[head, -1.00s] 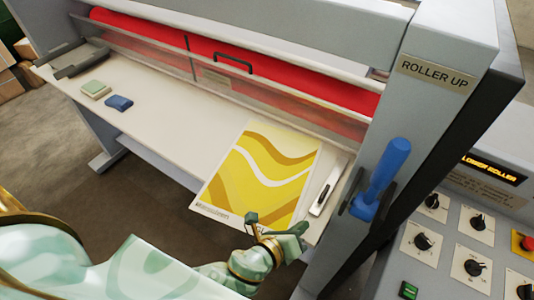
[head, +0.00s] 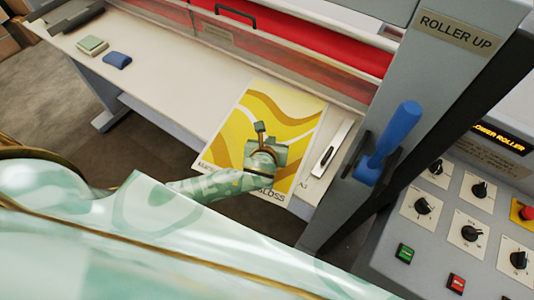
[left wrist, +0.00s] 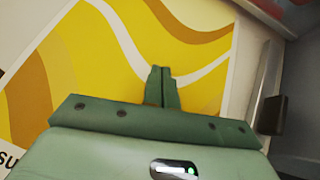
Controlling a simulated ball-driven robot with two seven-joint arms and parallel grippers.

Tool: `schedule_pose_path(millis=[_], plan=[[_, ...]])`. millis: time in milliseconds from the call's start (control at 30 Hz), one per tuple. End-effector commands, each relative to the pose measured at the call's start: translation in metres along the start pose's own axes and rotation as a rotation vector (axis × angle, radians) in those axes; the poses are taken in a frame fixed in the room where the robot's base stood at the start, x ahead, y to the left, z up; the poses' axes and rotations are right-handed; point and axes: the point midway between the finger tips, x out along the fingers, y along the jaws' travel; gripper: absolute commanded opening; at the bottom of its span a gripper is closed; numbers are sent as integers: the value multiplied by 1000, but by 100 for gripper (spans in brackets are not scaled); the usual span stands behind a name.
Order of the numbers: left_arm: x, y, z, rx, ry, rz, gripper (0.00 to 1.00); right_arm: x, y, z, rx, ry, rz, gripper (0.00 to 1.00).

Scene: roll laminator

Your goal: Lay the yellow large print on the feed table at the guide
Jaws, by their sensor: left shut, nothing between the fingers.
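The yellow large print (head: 285,107), with gold and white wavy bands, lies flat on the cream feed table (head: 190,98) near its right end. It also fills much of the left wrist view (left wrist: 85,60). My left gripper (head: 259,128) is over the lower middle of the print and hides part of it. In the left wrist view its fingers (left wrist: 161,72) are together with nothing between them. I cannot tell whether they touch the print. A silver strip with a dark knob, perhaps the guide (head: 333,147), lies just right of the print. My right gripper is not in view.
Red rollers (head: 290,40) behind a clear shield (head: 260,62) run along the back of the table. A blue lever (head: 390,140) stands on the right post. The table's middle is clear.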

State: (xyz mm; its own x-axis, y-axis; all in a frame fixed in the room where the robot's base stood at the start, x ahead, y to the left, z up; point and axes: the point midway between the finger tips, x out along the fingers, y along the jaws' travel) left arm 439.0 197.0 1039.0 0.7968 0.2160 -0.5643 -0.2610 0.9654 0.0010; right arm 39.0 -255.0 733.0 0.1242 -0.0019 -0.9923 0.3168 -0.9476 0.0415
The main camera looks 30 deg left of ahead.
Motion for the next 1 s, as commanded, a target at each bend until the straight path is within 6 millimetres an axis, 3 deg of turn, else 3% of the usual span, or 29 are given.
schedule_pose_path(millis=[133, 333, 1000], plan=[[18, 0, 13, -1, -1, 0, 0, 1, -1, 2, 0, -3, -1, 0], [25, 0, -2, 0, 1, 0, 0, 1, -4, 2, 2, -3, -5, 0], [14, 0, -17, 2, 15, -2, 0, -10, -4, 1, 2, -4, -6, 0]])
